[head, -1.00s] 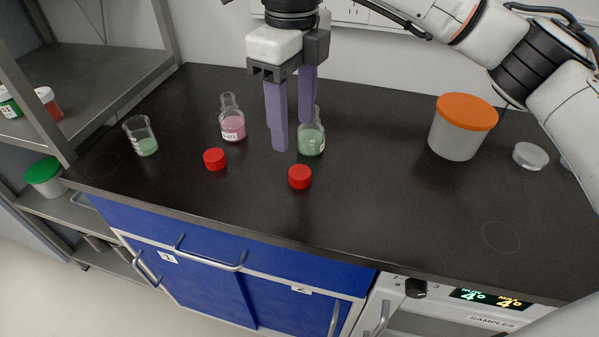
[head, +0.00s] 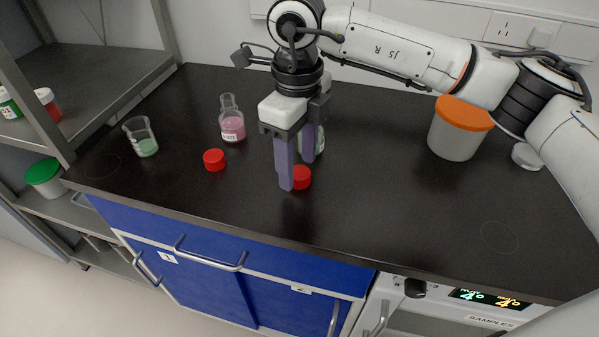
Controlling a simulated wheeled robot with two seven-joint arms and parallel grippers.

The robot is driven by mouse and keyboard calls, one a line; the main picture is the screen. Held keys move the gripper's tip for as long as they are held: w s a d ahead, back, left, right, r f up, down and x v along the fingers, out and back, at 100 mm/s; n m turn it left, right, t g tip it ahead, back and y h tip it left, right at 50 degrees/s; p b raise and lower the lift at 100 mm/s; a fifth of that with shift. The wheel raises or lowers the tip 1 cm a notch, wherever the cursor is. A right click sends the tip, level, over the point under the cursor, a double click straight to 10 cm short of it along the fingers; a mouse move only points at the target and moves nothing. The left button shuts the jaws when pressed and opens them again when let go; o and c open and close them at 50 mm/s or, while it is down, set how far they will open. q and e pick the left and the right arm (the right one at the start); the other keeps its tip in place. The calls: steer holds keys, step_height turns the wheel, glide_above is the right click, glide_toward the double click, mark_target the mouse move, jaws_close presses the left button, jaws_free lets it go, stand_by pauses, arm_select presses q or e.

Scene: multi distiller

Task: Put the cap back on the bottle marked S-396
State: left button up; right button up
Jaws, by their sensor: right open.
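My right gripper (head: 297,172) points down with its two purple fingers open. The fingers are low over the bench on either side of a red cap (head: 303,178), and the near finger hides part of it. I cannot tell whether they touch it. A conical bottle with green liquid (head: 321,143) stands uncapped just behind, mostly hidden by the gripper. A conical bottle with pink liquid (head: 233,131) stands uncapped to the left. Its label is too small to read surely. A second red cap (head: 214,159) lies on the bench in front of it. My left gripper is not in view.
A beaker with green liquid (head: 146,146) stands at the left of the dark bench (head: 400,215). A tub with an orange lid (head: 457,130) and a clear dish (head: 528,156) are at the right. The front right of the bench is clear.

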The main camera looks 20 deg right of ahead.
mark_target(298, 172)
steer(key=shift+f, duration=0.55)
steer(key=c, duration=1.1)
steer(key=shift+o, duration=0.2)
step_height(298, 172, up, 10)
